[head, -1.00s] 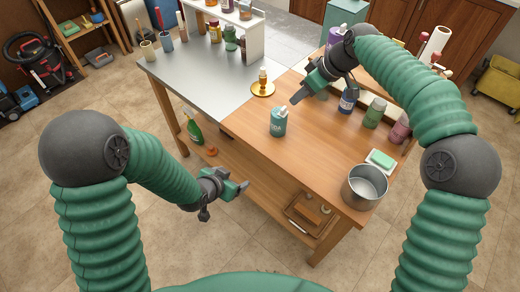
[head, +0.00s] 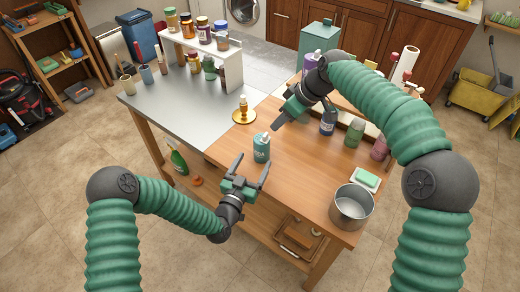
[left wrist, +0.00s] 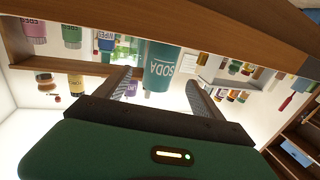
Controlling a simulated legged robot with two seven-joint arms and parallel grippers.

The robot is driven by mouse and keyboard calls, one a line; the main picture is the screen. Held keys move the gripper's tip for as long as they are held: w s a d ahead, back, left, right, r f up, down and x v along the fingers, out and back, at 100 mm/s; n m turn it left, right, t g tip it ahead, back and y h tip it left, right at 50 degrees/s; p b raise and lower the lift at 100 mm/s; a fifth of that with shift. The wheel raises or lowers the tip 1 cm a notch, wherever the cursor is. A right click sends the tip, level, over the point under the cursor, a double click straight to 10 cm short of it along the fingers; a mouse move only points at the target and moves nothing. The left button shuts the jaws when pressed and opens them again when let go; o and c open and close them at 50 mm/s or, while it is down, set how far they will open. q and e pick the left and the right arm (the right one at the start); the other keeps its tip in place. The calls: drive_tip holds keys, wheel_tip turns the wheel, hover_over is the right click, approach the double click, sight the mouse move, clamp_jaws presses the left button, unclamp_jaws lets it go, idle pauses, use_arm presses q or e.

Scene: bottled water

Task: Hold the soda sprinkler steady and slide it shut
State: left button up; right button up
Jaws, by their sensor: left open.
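The soda sprinkler (head: 261,150) is a teal bottle with a pale top. It stands upright on the wooden part of the table (head: 300,175). In the left wrist view the sprinkler (left wrist: 160,65) appears upside down, with its SODA label between my two fingers. My left gripper (head: 252,161) is open at the table's front edge, its fingers pointing at the sprinkler, with a gap between them and the bottle in the head view. My right gripper (head: 278,126) is above and right of the sprinkler's top, apart from it. Its fingers overlap, so their opening is unclear.
A gold dish with a small bottle (head: 243,114) stands behind the sprinkler. A dark blue bottle (head: 328,122), a green bottle (head: 354,133) and a metal pot (head: 351,207) are to the right. The wood around the sprinkler is mostly clear.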

sight(259, 153)
use_arm(q)
drive_tip(key=x, duration=0.8)
drive_tip(key=c, duration=1.6)
drive_tip(key=o, duration=0.8)
drive_tip(key=c, duration=0.6)
drive_tip(key=shift+o, duration=0.2)
